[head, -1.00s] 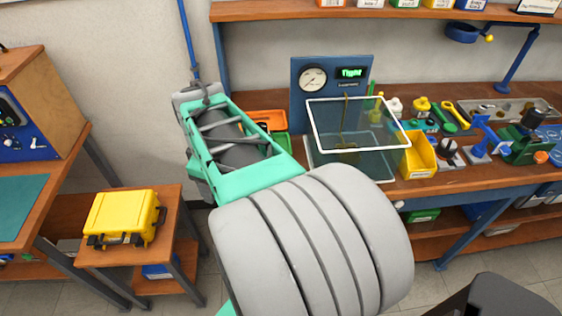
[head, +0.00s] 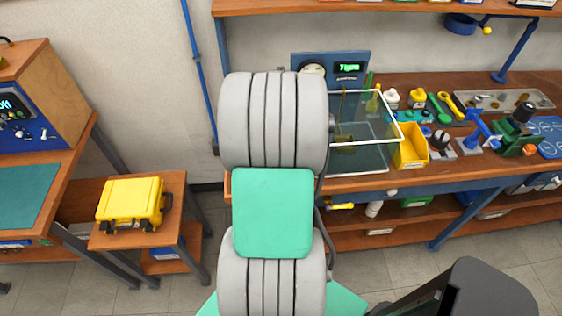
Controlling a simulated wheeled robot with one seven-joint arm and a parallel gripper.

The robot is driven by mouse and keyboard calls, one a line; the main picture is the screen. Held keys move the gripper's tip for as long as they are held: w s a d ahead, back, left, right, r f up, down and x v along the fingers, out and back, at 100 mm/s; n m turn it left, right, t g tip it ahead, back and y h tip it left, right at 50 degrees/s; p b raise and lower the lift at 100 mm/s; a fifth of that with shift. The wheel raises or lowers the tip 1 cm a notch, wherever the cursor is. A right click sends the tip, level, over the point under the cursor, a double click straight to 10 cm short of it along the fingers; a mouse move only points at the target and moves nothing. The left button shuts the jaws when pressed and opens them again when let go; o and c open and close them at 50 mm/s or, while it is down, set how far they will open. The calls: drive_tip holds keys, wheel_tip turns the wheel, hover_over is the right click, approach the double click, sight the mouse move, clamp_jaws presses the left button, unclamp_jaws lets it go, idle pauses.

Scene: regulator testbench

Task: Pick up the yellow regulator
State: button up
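I cannot tell for certain which item is the yellow regulator. A small yellow piece (head: 418,97) with a knob-like top stands on the workbench (head: 408,181) behind the yellow bin. A dull yellow-brown object (head: 345,143) shows inside the clear, white-rimmed tank (head: 402,117), seen through its wall. My gripper is not in view. My arm's grey and green links fill the middle of the head view and cover the tank's left side and part of the bench.
A yellow bin (head: 411,147) stands right of the tank, with several tools and fixtures further right. A blue gauge panel (head: 347,66) stands behind the tank. A yellow case (head: 131,201) rests on a small side table (head: 108,238) at left. Floor shows between the tables.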

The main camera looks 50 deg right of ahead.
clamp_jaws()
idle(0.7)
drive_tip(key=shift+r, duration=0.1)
